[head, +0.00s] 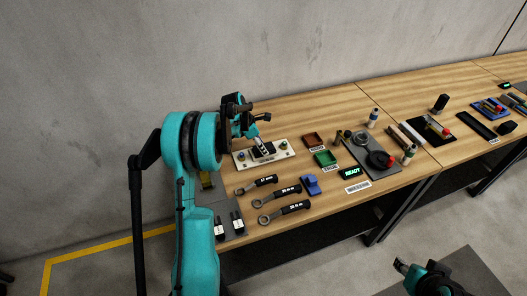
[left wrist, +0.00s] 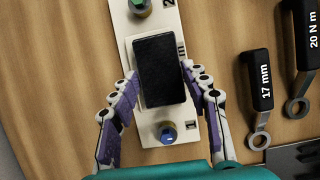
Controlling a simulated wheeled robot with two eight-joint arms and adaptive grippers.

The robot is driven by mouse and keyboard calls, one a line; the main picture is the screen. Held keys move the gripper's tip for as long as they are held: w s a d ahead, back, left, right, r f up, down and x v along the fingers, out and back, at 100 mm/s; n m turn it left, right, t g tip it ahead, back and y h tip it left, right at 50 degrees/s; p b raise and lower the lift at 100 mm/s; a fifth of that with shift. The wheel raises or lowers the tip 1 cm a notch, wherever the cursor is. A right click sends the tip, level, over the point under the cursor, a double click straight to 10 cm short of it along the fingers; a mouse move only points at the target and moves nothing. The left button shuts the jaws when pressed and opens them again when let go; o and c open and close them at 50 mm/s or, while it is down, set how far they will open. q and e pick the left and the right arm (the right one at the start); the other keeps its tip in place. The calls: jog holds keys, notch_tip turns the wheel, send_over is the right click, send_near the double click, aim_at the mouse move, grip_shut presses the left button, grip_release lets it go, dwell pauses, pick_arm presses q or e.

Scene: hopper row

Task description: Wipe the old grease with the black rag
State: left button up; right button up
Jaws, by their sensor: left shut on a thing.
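The black rag (left wrist: 160,70) looks like a dark block between the fingers of my left gripper (left wrist: 165,88). My left gripper is shut on it, over the middle of a white plate (left wrist: 148,18). In the head view the left gripper (head: 262,146) is above the same plate (head: 281,154). The plate carries a green-topped fitting (left wrist: 140,6) and a blue-topped fitting (left wrist: 167,133). I see no grease; the rag hides the plate's middle. My right gripper (head: 402,266) is low at the right, away from the table, too small to judge.
Several black-handled wrenches (head: 279,192) lie in front of the plate. A red tray (head: 313,141) and a green tray (head: 326,159) stand to its right, with a blue block (head: 311,185) nearer. A grey mat (head: 383,171) holds a black ring. More tools lie farther right.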

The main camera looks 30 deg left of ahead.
pick_arm(q)
jog(key=shift+s+d, duration=0.2)
jog(key=shift+s+d+f, duration=0.1)
jog(key=shift+s+d, duration=0.45)
jog(key=shift+d, duration=0.1)
jog(key=shift+w+a, duration=1.55)
jog(key=shift+a, duration=0.25)
jog(key=shift+w+a+f+b, duration=0.1)
jog(key=shift+w+a+b, duration=0.2)
jog(key=shift+w+a, duration=0.15)
